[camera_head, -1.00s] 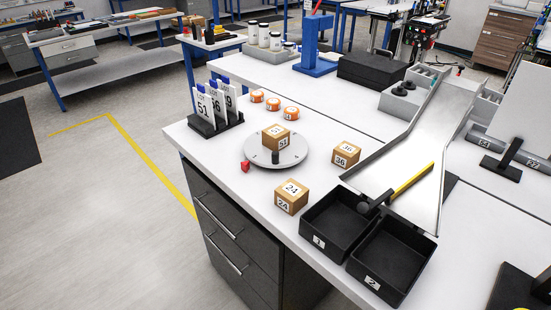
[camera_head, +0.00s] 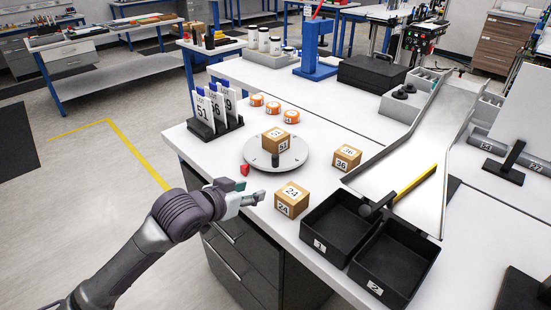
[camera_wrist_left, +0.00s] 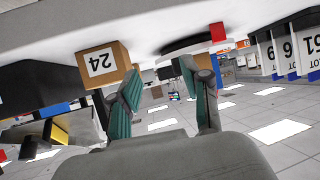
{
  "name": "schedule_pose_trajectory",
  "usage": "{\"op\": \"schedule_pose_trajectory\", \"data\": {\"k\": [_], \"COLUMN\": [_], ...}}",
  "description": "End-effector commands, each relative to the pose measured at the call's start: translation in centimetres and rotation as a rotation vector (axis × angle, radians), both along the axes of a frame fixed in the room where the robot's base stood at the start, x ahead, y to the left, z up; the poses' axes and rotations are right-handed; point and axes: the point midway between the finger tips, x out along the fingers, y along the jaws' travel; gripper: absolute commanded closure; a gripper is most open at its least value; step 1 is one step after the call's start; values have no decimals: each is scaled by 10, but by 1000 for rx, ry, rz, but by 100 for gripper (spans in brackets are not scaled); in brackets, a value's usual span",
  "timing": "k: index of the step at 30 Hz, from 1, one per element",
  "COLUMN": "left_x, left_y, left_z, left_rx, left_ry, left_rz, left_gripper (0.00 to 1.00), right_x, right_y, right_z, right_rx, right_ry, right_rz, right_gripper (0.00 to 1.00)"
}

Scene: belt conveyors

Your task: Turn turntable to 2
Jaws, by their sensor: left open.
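The turntable (camera_head: 258,159) is a round light-grey disc on the white bench, with a box labelled 51 (camera_head: 275,140) on it and a dark upright peg (camera_head: 276,159) near its front. A red pointer (camera_head: 244,170) sits on the bench at the disc's left front edge; it also shows in the left wrist view (camera_wrist_left: 217,32). My left gripper (camera_head: 257,197) is open and empty at the bench's front edge, short of the turntable and left of the box labelled 24 (camera_head: 292,199). In the left wrist view its fingers (camera_wrist_left: 163,90) stand apart. My right gripper is not in view.
Two black bins, 1 (camera_head: 328,226) and 2 (camera_head: 384,262), stand right of box 24, below a metal chute (camera_head: 415,140). Box 36 (camera_head: 346,157) sits right of the turntable.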

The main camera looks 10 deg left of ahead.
Motion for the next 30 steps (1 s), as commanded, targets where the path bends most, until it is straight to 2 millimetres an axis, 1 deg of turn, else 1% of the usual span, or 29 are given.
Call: {"op": "schedule_pose_trajectory", "data": {"k": [1,3,6,8,11,14,24,30], "left_x": [13,24,32,36,44,57,115,138], "left_y": [5,7,9,9,5,-2,-29,-40], "left_z": [16,31,42,43,41,35,8,-3], "left_rx": [-6,-20,-33,-38,-40,-40,-37,-38], "left_ry": [-30,-56,-74,-77,-76,-78,-77,-77], "left_rz": [-1,-2,-3,-4,-2,-4,-3,-4], "left_gripper": [53,53,53,53,53,53,53,53], "right_x": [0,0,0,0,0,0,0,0], "right_y": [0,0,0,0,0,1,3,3], "right_z": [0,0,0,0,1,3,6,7], "right_rx": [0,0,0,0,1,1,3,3], "right_ry": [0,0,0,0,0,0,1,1], "right_rz": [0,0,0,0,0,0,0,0], "right_gripper": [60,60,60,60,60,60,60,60]}}
